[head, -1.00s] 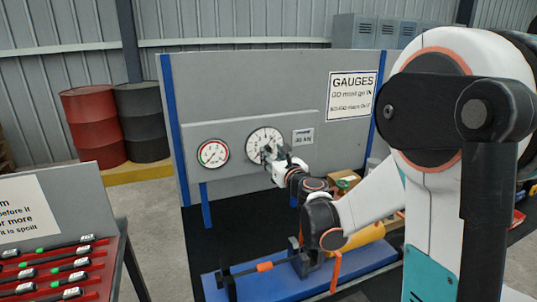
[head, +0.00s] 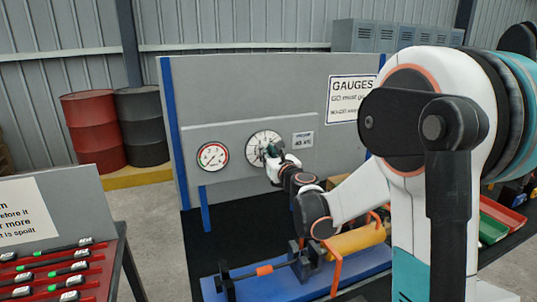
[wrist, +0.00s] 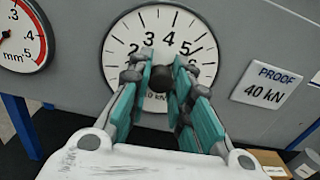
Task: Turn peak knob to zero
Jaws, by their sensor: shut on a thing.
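The large white dial gauge (head: 266,145) is mounted on the grey panel, and it fills the middle of the wrist view (wrist: 163,60) with numerals such as 3, 4 and 5 readable. The dark round peak knob (wrist: 160,80) sits at the dial's centre. My gripper (wrist: 162,70) reaches in from below with teal fingers on both sides of the knob and is shut on it. In the head view my gripper (head: 271,154) is at the dial's face. The fingers hide the lower dial and most of any pointer.
A smaller red-rimmed mm gauge (head: 212,156) is left of the dial. A "PROOF 40 kN" card (wrist: 265,84) is to its right. A blue bench fixture with an orange-yellow cylinder (head: 355,240) stands below my arm. A rack of tools (head: 50,265) is at left.

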